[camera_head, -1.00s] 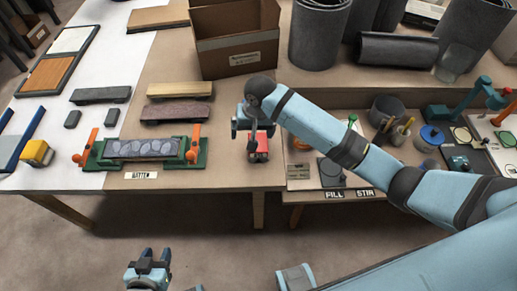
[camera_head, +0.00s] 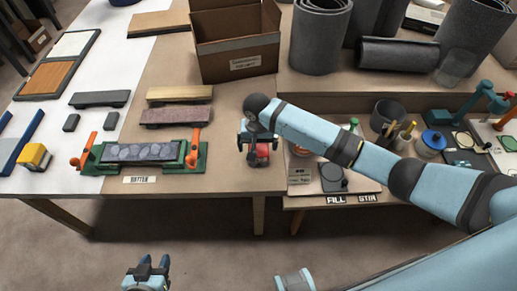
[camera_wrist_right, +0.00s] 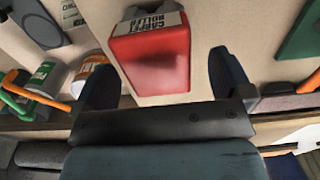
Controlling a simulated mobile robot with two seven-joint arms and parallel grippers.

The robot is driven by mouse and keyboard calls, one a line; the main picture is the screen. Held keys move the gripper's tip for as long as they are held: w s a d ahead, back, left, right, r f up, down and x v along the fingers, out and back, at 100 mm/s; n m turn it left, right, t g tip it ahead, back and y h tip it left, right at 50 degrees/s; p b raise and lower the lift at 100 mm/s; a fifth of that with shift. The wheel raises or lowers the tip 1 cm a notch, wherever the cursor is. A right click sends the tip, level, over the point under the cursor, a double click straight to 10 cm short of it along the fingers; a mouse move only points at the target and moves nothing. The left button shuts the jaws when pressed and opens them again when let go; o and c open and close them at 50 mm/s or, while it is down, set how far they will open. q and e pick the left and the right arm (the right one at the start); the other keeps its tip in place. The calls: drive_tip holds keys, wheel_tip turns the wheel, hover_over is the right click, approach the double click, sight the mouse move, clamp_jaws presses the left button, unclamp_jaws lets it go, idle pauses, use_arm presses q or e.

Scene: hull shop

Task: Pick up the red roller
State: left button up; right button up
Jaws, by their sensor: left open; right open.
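The red roller (camera_head: 262,153) sits on the brown table near its front edge. In the right wrist view its red body (camera_wrist_right: 150,62) with a white label end lies between the fingers. My right gripper (camera_head: 258,138) is above it and open, with one finger on each side; the wrist view shows this gripper (camera_wrist_right: 163,80) too. I cannot tell whether the fingers touch the roller. Part of the roller is hidden by the gripper in the head view. My left gripper (camera_head: 147,268) is open and empty, low in front of the table.
A green clamp fixture (camera_head: 144,153) with orange handles stands left of the roller. A cardboard box (camera_head: 238,58) is behind it. Cans and a grey disc plate (camera_head: 333,178) are to the right. Bare tabletop lies around the roller.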

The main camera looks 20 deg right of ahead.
sight(259, 146)
wheel_tip(259, 146, down, 4)
drive_tip(key=shift+d+r, duration=0.15)
drive_tip(key=shift+r, duration=0.1)
drive_tip(key=shift+s, duration=0.1)
drive_tip(key=c, duration=1.4)
drive_tip(key=shift+o, duration=0.2)
drive_tip(key=shift+r, duration=0.1)
